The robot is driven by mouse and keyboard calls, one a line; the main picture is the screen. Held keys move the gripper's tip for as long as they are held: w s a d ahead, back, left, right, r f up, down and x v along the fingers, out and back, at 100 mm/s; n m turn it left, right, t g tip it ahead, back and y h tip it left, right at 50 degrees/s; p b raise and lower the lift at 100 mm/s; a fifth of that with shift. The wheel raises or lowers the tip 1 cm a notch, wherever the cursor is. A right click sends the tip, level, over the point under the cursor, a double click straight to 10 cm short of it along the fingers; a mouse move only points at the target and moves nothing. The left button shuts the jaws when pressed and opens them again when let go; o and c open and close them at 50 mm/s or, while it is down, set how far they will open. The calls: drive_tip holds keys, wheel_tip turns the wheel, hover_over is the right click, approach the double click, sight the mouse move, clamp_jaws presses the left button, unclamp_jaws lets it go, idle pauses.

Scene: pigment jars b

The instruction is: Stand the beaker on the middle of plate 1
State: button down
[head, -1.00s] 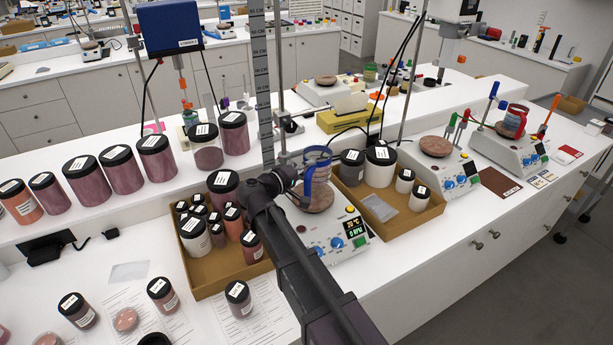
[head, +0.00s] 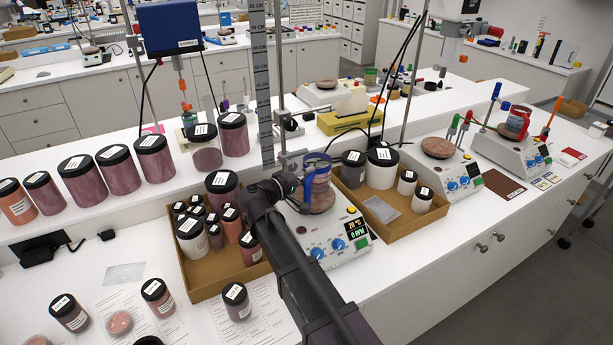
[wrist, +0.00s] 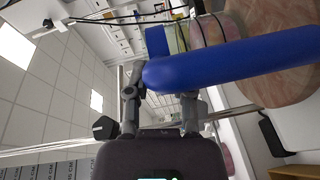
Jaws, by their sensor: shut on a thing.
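The clear beaker (head: 320,184) has a blue band and handle and appears upright over the brownish-pink round plate (head: 326,206) of the nearest hotplate stirrer. Whether its base touches the plate is hard to tell. My gripper (head: 296,181) comes in from the left and is shut on the beaker's blue handle. In the wrist view the blue handle (wrist: 235,58) crosses in front of my gripper's fingers (wrist: 160,102), with pinkish plate surface (wrist: 275,85) behind it. I cannot read which plate is numbered 1.
A cardboard tray of jars (head: 232,278) stands left of the stirrer, another tray (head: 408,220) right of it. A vertical ruler (head: 261,90) rises behind my gripper.

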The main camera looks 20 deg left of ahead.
drive_tip(key=shift+f, duration=0.15)
drive_tip(key=shift+c, duration=2.4)
unclamp_jaws()
drive_tip(key=shift+r, duration=0.25)
drive_tip(key=p+v, duration=0.1)
drive_tip(key=v, duration=1.1)
drive_tip(key=shift+f, duration=0.15)
drive_tip(key=shift+d, duration=0.1)
